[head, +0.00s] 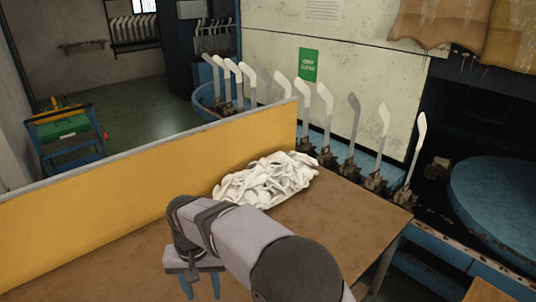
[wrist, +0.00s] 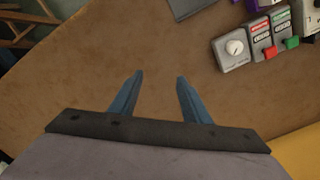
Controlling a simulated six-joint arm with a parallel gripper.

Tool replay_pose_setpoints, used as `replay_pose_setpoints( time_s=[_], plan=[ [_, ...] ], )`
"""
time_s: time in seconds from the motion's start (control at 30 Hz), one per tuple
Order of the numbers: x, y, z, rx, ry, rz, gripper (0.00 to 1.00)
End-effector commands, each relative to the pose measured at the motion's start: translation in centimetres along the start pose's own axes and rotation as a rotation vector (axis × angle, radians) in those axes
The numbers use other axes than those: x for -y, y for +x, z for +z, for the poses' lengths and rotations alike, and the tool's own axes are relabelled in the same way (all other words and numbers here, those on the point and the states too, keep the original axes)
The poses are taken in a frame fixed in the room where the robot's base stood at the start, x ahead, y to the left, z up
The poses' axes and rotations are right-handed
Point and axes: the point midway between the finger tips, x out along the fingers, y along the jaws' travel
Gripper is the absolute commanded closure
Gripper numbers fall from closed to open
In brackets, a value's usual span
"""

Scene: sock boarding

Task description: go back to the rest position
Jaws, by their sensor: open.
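My gripper (wrist: 159,76) shows in the wrist view with two blue fingers apart and nothing between them. It is above the brown tabletop (wrist: 100,55). In the head view my gripper (head: 203,292) hangs at the lower middle, over the near part of the table, with its fingers pointing down. A heap of white socks (head: 268,180) lies on the table beyond my arm, apart from the gripper. My arm covers part of the table.
A yellow panel (head: 130,200) runs along the table's far left side. Upright sock boards (head: 354,125) stand in a row behind the table. A control box (wrist: 236,49) with a dial and coloured buttons sits at the upper right in the wrist view. Bare tabletop surrounds the fingers.

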Motion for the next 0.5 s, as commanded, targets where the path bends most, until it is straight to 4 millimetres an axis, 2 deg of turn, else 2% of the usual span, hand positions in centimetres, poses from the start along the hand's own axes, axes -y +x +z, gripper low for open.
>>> replay_pose_setpoints(
  time_s=[0.03,0.13,0.2,0.27,0.3,0.4,0.5],
  plan=[
    [-3.5,-0.5,-0.3,-0.001,0.023,0.0,0.57],
    [-9.6,-0.7,0.2,-0.002,0.045,-0.001,0.57],
    [-13.6,-0.7,1.2,-0.001,0.059,0.0,0.57],
    [-16.9,-0.6,2.5,-0.002,0.072,0.0,0.57],
    [-18.9,-0.5,3.5,-0.003,0.081,0.0,0.57],
    [-23.4,0.0,6.5,-0.003,0.101,0.001,0.57],
    [-26.7,0.7,9.7,-0.002,0.118,0.001,0.57]
  ],
)
